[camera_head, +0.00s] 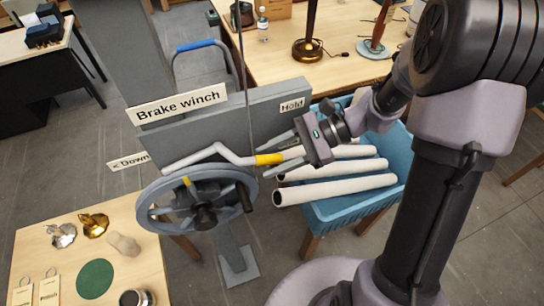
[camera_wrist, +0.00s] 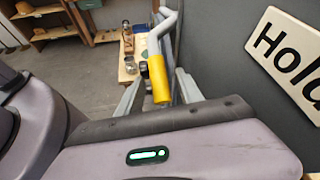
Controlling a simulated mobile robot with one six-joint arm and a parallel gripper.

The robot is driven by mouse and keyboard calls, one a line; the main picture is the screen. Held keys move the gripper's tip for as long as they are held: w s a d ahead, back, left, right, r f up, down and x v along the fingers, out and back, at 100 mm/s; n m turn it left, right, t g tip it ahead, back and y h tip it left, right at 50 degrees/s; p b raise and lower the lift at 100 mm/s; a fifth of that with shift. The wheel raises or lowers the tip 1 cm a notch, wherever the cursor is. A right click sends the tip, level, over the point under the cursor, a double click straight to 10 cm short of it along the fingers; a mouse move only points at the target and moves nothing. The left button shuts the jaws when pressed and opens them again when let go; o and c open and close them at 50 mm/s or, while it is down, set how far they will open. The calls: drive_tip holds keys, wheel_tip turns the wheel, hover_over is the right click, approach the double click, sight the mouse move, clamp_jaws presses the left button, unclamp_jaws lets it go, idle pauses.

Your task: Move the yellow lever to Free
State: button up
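The lever is a bent pale bar with a yellow grip (camera_head: 269,159) near its right end, on the grey panel (camera_head: 255,108) of the brake winch. It lies roughly level, its grip end below the "Hold" sign (camera_head: 292,104). My gripper (camera_head: 272,158) reaches in from the right, with a finger on either side of the lever's end. In the wrist view the yellow grip (camera_wrist: 158,80) stands between my open fingers (camera_wrist: 160,88), with gaps visible on both sides. No label reading "Free" shows.
A spoked handwheel (camera_head: 197,198) stands below the lever at left. A blue crate (camera_head: 345,215) with several white tubes lies beneath my gripper. A "Down" sign (camera_head: 129,162) is at the panel's left. Wooden tables stand at the front left and back.

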drive_tip(key=shift+d, duration=0.1)
drive_tip(key=p+v, duration=0.1)
drive_tip(key=v, duration=1.6)
drive_tip(key=shift+r, duration=0.2)
drive_tip(key=s+a+f+n+t+h+b, duration=0.2)
drive_tip(key=s+a+f+n+h+b, duration=0.1)
drive_tip(key=f+b, duration=0.4)
drive_tip(key=s+a+f+n+t+h+b, duration=0.3)
drive_tip(key=f+b, duration=0.4)
drive_tip(key=b, duration=0.3)
drive_tip(key=s+a+f+n+t+h+b, duration=0.2)
drive_tip(key=s+a+f+n+h+b, duration=0.1)
drive_tip(key=s+f+h+b, duration=0.2)
drive_tip(key=s+f+b, duration=0.2)
drive_tip(key=b, duration=0.1)
drive_tip(key=shift+n+b, duration=0.35)
drive_tip(key=shift+n, duration=0.05)
